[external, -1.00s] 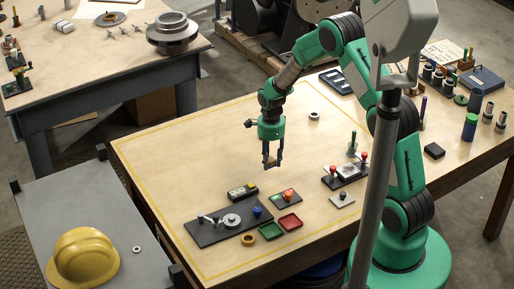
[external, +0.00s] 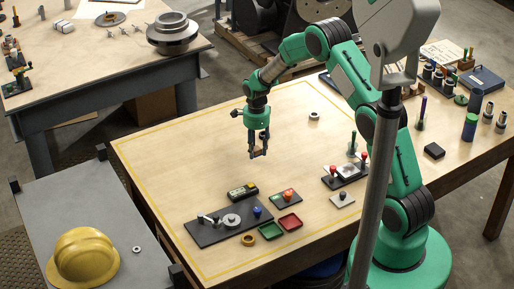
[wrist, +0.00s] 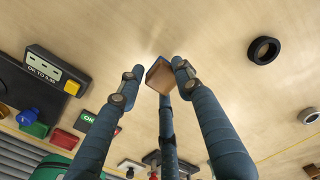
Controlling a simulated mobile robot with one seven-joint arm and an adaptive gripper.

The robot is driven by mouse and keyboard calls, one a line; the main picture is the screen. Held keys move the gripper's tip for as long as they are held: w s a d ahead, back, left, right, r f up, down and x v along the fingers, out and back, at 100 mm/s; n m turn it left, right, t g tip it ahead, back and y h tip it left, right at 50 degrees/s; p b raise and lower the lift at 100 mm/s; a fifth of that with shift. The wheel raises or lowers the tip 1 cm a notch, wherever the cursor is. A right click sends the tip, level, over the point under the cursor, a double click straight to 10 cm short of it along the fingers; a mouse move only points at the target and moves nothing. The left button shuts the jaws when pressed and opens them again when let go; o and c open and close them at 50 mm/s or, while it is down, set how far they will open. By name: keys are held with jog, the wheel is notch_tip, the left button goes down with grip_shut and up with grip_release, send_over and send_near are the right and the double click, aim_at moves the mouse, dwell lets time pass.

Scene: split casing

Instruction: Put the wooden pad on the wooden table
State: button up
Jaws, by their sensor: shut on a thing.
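My gripper (external: 258,153) hangs pointing down above the open middle of the wooden table (external: 190,150). Its fingers are shut on the small brown wooden pad (wrist: 160,76), which sits between the fingertips in the wrist view. In the external view the pad is small and partly hidden by the fingers. The pad looks held clear of the tabletop. The pale tabletop (wrist: 215,30) also fills most of the wrist view, with bare wood around the pad.
A black device (external: 243,191), a dark plate with a lever (external: 215,235), and green (external: 271,231) and red (external: 290,221) trays lie toward the front. A ring (external: 314,115) lies behind, to the right. The table's left and back areas are clear.

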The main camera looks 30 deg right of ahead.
send_over(247, 155)
jog(key=shift+s+f, duration=0.25)
jog(key=shift+s, duration=0.1)
jog(key=shift+w, duration=0.4)
jog(key=shift+f, duration=1.8)
jog(key=shift+f, duration=0.15)
jog(key=o, duration=1)
notch_tip(247, 155, up, 12)
jog(key=shift+r, duration=0.15)
